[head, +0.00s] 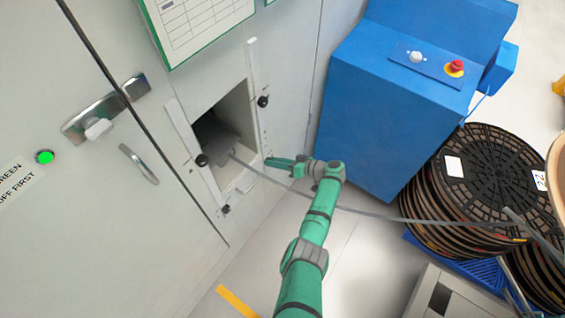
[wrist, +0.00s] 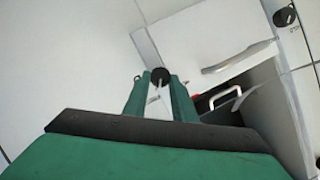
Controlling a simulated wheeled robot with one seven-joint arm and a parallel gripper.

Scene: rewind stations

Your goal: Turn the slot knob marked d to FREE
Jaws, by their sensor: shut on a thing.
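A framed slot opening (head: 246,104) in the pale cabinet wall has small black knobs around it. The upper right knob (head: 263,101), left knob (head: 202,160) and lower knob (head: 226,209) show in the head view. My gripper (head: 271,162) is at the opening's lower right side. In the wrist view my gripper (wrist: 158,88) has its two green fingers on either side of a black knob (wrist: 160,75), shut on it. In the head view my gripper hides this knob. No letter d can be read, and how the held knob is turned cannot be told.
A grey strip (head: 370,213) runs from the slot across my arm to the reels (head: 480,170) at right. A blue cabinet (head: 385,95) stands close right of the slot. A door handle (head: 139,164) and green lamp (head: 45,157) are left. Some floor is clear below the slot.

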